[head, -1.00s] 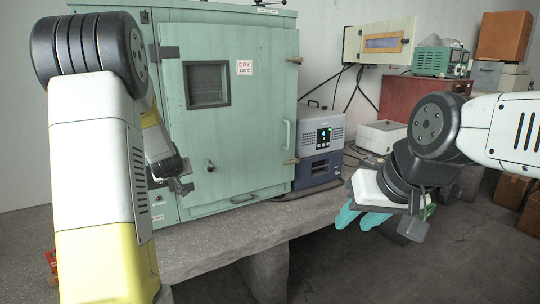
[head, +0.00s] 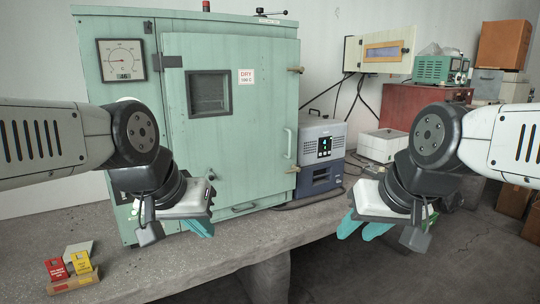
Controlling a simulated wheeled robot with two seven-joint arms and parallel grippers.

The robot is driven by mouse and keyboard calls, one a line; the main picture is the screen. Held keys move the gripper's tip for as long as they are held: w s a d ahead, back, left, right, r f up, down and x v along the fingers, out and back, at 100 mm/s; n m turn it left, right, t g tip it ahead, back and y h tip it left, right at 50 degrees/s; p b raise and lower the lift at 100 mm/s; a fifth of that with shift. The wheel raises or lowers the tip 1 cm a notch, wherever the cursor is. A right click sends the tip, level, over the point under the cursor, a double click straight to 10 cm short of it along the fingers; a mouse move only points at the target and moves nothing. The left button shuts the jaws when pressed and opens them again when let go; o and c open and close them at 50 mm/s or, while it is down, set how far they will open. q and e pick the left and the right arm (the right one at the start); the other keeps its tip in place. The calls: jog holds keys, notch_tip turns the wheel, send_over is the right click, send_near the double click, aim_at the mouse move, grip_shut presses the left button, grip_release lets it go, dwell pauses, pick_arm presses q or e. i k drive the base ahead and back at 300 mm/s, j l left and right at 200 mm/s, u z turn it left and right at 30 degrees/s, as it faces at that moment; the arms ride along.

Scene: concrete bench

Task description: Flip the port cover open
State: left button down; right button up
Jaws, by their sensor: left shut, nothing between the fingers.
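The pale green oven (head: 240,150) stands on the concrete bench with its door shut. A small round fitting (head: 212,174) low on the door looks like the port cover; it is small and close behind my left gripper's outline, so I cannot tell whether it is flipped open. My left gripper (head: 200,229) is shut and empty, in front of the door's lower left, with teal fingertips pointing down. It is apart from the fitting as far as I can see. My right gripper (head: 364,229) is open and empty, right of the oven beyond the bench edge.
A grey-blue device (head: 321,150) stands right of the oven. A dial gauge (head: 122,60) is on the oven's left panel. The front bench strip is otherwise mostly clear.

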aim_at(210, 177)
jog(key=u, duration=0.6)
jog(key=i+j+z, duration=0.1)
jog(key=i, duration=0.4)
jog(key=i+j, duration=0.35)
jog(key=i, duration=0.15)
jog(key=z, duration=0.05)
